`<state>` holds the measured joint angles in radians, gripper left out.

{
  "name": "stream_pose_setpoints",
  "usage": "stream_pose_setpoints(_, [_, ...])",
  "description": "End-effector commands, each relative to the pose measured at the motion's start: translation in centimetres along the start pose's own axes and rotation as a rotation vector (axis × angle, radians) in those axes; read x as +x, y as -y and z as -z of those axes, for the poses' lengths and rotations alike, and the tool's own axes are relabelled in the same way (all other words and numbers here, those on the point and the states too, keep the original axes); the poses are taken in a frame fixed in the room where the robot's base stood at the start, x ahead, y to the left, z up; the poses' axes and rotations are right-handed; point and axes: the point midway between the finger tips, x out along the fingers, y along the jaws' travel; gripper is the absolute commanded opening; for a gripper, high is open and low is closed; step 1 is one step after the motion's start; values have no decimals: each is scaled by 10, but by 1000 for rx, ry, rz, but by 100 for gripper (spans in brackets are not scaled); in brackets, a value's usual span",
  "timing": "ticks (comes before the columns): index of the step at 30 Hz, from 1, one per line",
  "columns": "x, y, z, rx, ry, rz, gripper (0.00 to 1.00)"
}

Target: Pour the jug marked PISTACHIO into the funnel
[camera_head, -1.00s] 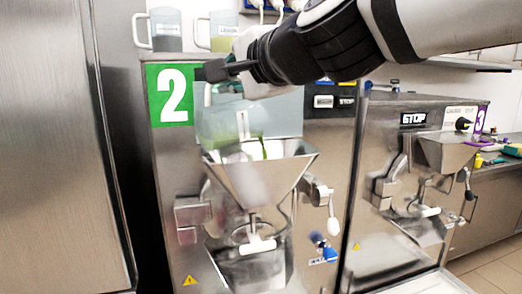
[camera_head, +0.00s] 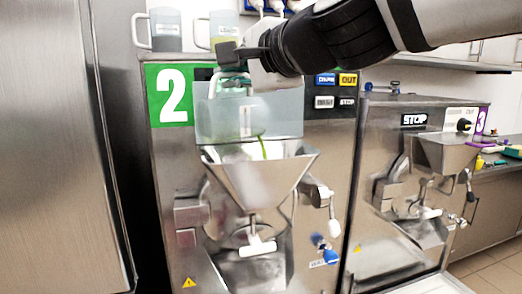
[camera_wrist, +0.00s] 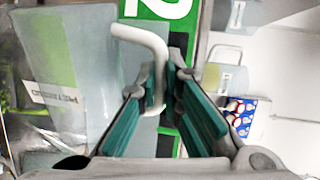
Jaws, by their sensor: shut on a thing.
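The jug (camera_head: 282,118) is translucent grey and tipped over the hopper funnel of machine 2. A thin green stream (camera_head: 262,147) falls from it into the steel funnel (camera_head: 248,184). In the wrist view the jug (camera_wrist: 92,50) lies left of the fingers, with a white label (camera_wrist: 55,107) too blurred to read surely. My gripper (camera_head: 232,82) is above the funnel at the jug's handle. In the wrist view my gripper (camera_wrist: 160,95) has its green-padded fingers shut around the white handle (camera_wrist: 150,45). How much is left inside the jug is unclear.
Two other jugs, one grey (camera_head: 166,32) and one beige (camera_head: 223,32), stand on top of machine 2. Machine 3 (camera_head: 400,160), with its own funnel (camera_head: 445,150), stands at the right. A steel cabinet (camera_head: 55,150) fills the left side.

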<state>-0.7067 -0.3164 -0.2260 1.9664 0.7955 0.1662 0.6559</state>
Motion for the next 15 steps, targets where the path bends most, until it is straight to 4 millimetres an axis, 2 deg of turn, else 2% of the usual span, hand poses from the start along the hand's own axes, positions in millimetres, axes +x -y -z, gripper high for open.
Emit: stream_pose_setpoints(15, [0,2,8,61,11,1,0])
